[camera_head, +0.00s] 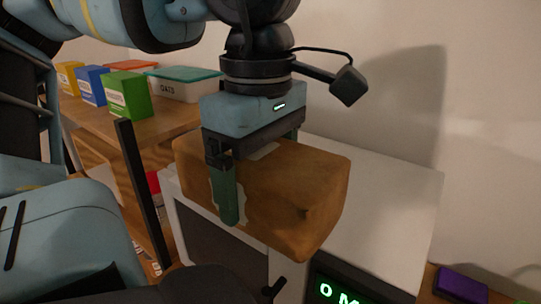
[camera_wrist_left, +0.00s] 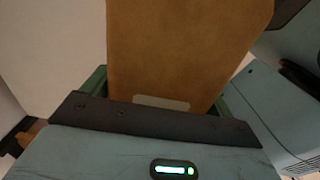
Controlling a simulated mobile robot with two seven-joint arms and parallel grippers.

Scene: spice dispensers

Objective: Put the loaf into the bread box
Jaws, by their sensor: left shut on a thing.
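The loaf (camera_head: 310,190) is a brown block with rounded edges and a pale label patch. My left gripper (camera_head: 260,178) comes down from above and is shut across the loaf, one green finger along its near side. The far finger is mostly hidden. In the left wrist view the loaf (camera_wrist_left: 180,55) fills the space between the fingers. The loaf is over the top of a white appliance; I cannot tell whether it touches it. I cannot make out a bread box for certain. My right gripper is not in view.
The white appliance (camera_head: 385,200) has a dark front with green lit characters. A wooden shelf (camera_head: 150,128) at left bears yellow, blue and green boxes (camera_head: 128,95) and a white container with a teal lid (camera_head: 185,85). A purple item (camera_head: 462,283) lies at lower right.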

